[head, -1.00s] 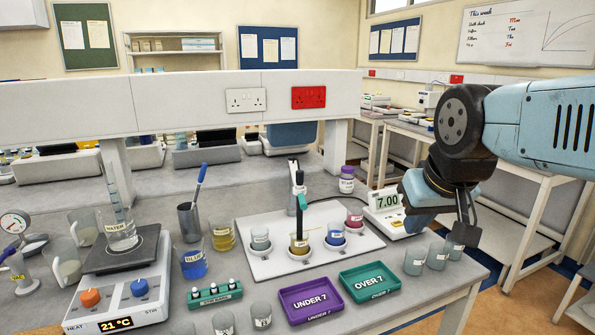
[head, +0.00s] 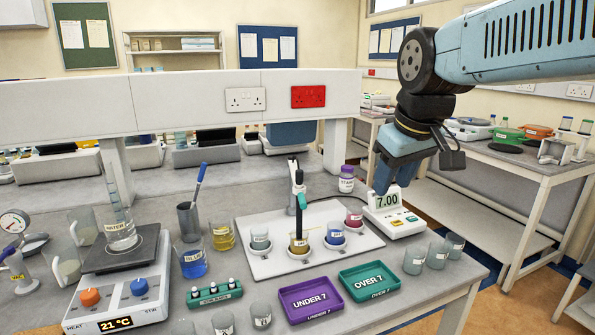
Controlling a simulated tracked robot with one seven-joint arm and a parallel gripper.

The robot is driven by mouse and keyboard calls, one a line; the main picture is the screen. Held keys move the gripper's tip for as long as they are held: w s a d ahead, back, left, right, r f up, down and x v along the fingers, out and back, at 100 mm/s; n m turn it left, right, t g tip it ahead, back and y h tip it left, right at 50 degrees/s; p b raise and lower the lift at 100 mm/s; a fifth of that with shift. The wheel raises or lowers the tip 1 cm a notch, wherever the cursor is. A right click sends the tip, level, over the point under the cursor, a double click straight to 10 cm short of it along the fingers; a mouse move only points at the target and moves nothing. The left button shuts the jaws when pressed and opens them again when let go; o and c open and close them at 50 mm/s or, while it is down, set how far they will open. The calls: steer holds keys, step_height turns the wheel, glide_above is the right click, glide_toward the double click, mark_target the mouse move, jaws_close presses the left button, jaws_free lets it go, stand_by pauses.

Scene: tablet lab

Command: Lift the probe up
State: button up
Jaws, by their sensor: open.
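The probe (head: 300,200) stands upright, dark with a green-teal upper part, with its lower end in the beaker of yellow-brown liquid (head: 299,245) on the white tray (head: 262,268). A thin cable runs from it toward the white meter (head: 398,222), which reads 7.00. My gripper (head: 382,188) is open and empty, above and behind the meter, to the right of the probe and apart from it. Its fingers are small and partly seen edge-on.
Other beakers stand on the tray: a clear one (head: 260,240), a blue one (head: 335,238) and a red one (head: 354,217). In front are a purple UNDER 7 tray (head: 310,303) and a green OVER 7 tray (head: 368,284). A hotplate (head: 130,290) is at left.

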steer(key=shift+o, duration=0.2)
steer(key=w+a+r+n+g, duration=0.1)
steer(key=w+a+r+n, duration=0.1)
steer(key=w, duration=0.3)
steer(key=w+a+r+n+g, duration=0.1)
steer(key=w+a+r+n, duration=0.2)
steer(key=w+n, duration=0.1)
steer(key=shift+w+a+r+n, duration=0.2)
steer(key=shift+w+a+n, duration=0.1)
steer(key=shift+w, duration=0.4)
steer(key=n+g, duration=0.2)
steer(key=n, duration=0.6)
glide_toward(299, 169)
step_height(299, 169, down, 10)
steer(key=shift+w+f, duration=0.15)
steer(key=shift+c, duration=0.2)
jaws_close()
